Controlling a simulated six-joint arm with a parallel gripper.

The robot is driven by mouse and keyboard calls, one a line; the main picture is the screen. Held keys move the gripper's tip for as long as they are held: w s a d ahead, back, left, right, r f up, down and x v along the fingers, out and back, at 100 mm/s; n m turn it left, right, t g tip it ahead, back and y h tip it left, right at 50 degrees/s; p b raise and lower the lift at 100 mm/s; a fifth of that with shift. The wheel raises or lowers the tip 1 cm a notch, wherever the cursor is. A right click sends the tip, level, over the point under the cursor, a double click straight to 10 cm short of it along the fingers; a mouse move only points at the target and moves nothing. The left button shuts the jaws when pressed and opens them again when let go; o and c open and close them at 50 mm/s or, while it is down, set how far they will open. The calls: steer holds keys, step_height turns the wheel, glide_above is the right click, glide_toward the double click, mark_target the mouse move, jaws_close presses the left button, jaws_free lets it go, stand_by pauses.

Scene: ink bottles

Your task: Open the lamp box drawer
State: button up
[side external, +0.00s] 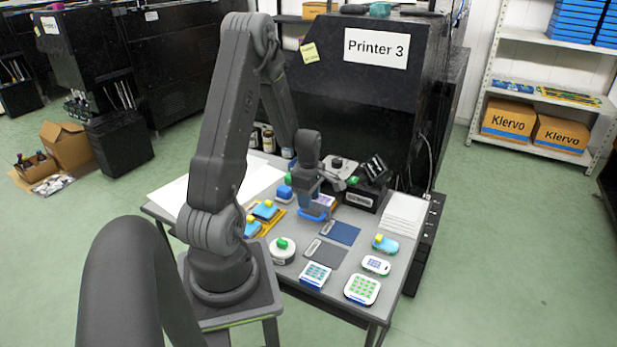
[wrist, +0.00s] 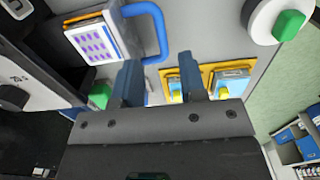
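A box with a purple-dotted panel (wrist: 93,38), which I take to be the lamp box, is at the upper left of the wrist view. A blue U-shaped handle (wrist: 160,28) stands out from its right side. In the side view, the purple panel (side external: 325,200) is partly hidden behind my gripper, and the blue handle (side external: 311,217) shows below it. My gripper (side external: 318,205) is low over the table. In the wrist view my gripper (wrist: 160,68) is open, its fingers apart and empty. The handle's lower end is near the left fingertip; contact cannot be told. No drawer gap is visible.
A round white item with a green cap (side external: 283,248) stands nearer the camera. A dark labelled box (side external: 366,194) and white stack (side external: 403,215) are at right. Pads and keypads occupy the front.

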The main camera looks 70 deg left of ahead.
step_height(320, 180, up, 9)
steer(key=shift+f, duration=0.2)
stand_by(0.3)
step_height(320, 180, up, 7)
stand_by(0.8)
steer(key=w+d+r+m+t+y, duration=0.1)
steer(key=w+d+r+m, duration=0.15)
steer(key=d+m, duration=0.4)
steer(key=w+d+r+m+t, duration=0.1)
steer(key=d+r+m, duration=0.35)
steer(key=d, duration=0.35)
steer(key=s+d+r+m+t, duration=0.1)
steer(key=s+d+m, duration=0.2)
steer(key=d+m, duration=0.5)
steer(key=s+d+r+m+t+h, duration=0.1)
steer(key=s+d+m, duration=0.3)
steer(key=d+m, duration=0.4)
steer(key=shift+s+r+t, duration=0.15)
steer(key=shift+r+t, duration=0.3)
steer(key=shift+t, duration=0.35)
